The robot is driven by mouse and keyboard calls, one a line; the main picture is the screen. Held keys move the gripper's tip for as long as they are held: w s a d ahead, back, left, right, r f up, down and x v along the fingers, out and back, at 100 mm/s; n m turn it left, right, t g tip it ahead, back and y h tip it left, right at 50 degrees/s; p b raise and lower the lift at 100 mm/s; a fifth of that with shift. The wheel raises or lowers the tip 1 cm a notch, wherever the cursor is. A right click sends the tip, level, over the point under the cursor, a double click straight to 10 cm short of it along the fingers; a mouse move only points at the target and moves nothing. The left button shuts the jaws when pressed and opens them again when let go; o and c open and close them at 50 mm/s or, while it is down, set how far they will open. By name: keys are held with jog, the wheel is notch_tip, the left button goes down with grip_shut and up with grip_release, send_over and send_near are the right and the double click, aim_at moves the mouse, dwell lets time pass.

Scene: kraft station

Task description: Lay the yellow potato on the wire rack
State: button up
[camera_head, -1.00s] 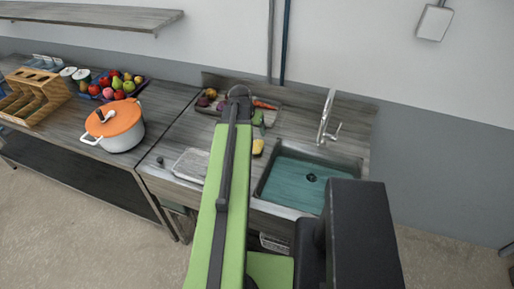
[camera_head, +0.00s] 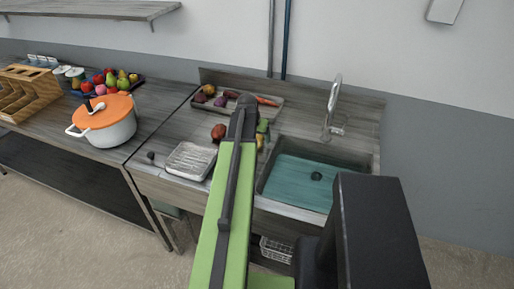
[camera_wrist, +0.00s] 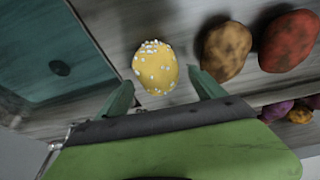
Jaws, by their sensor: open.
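The yellow potato (camera_wrist: 155,67), speckled with white, lies on the grey worktop in the wrist view, near the edge of the sink. My gripper (camera_wrist: 166,90) is open and empty. Its two green fingers point at the potato, one on either side of its near end, and I cannot tell whether they touch it. In the head view my arm mostly hides the gripper and the potato. The wire rack (camera_head: 191,161) is a silvery, empty grid on the counter, left of my arm.
A brown potato (camera_wrist: 225,50) and a red potato (camera_wrist: 290,40) lie right of the yellow one. A vegetable tray (camera_head: 278,117) sits at the back. The teal sink basin (camera_head: 300,185) with its faucet (camera_head: 331,105) is at right. An orange-lidded pot (camera_head: 106,120) stands left.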

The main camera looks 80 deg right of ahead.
jog(key=shift+d+f, duration=0.2)
jog(key=shift+f, duration=0.5)
jog(key=shift+r, duration=0.2)
jog(key=c, duration=1.7)
jog(key=shift+r, duration=0.15)
